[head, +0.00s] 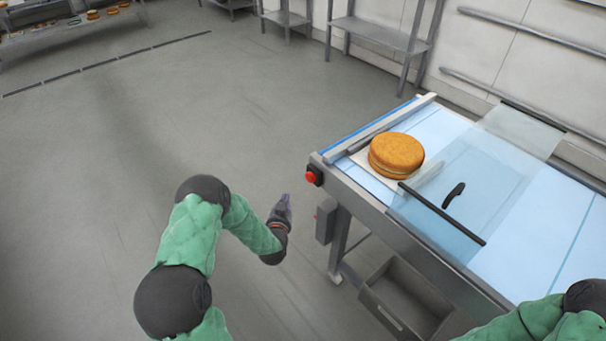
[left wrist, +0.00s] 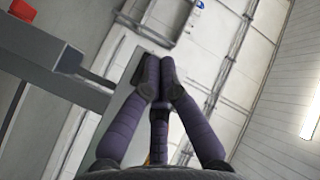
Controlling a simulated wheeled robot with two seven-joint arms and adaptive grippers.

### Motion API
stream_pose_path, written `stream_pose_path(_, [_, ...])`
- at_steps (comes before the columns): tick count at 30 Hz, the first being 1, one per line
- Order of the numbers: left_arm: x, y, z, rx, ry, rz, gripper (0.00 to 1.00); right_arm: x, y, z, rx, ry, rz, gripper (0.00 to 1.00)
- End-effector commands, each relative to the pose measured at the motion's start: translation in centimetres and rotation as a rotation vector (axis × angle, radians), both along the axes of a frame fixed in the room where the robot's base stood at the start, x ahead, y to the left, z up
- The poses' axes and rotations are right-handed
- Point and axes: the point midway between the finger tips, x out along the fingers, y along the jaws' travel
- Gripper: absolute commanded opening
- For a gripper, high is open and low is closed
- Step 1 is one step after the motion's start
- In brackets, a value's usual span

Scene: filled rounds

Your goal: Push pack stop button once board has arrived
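A red button (head: 312,177) sits on the near left corner of the conveyor (head: 345,188); a red block-like shape at the upper left of the left wrist view (left wrist: 35,16) looks like the same button. A white board (head: 372,173) lies at the conveyor's left end, carrying a golden filled round (head: 397,152). My left gripper (head: 286,201) is in the air left of and below the button in the head view, apart from it. Its fingertips meet in the left wrist view (left wrist: 160,62), with nothing seen between them. My right gripper is out of view; only my right arm shows.
A grey open bin (head: 400,305) is under the conveyor. Shelves (head: 378,33) stand along the back wall. The floor at left is clear.

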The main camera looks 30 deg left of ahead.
Motion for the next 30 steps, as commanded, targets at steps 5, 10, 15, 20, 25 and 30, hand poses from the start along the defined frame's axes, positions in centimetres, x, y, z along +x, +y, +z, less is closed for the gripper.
stream_pose_path(5, [0.0, 0.7, 0.8, 0.035, -0.019, 0.012, 0.00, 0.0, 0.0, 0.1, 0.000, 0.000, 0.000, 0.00])
stream_pose_path(10, [0.0, 0.8, 0.8, 0.037, -0.021, 0.013, 0.00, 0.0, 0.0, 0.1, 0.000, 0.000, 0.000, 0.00])
stream_pose_path(15, [0.0, 0.7, 0.8, 0.036, -0.020, 0.013, 0.00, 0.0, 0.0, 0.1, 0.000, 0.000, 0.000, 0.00])
stream_pose_path(20, [0.7, 0.4, 0.8, 0.035, -0.020, 0.010, 0.00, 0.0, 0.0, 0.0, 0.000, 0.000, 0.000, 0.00])
stream_pose_path(25, [2.3, -0.3, 0.8, 0.035, -0.020, 0.010, 0.00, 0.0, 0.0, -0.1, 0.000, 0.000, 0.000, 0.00])
stream_pose_path(30, [4.4, -1.2, 0.7, 0.034, -0.020, 0.009, 0.00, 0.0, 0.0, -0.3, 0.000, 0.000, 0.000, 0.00])
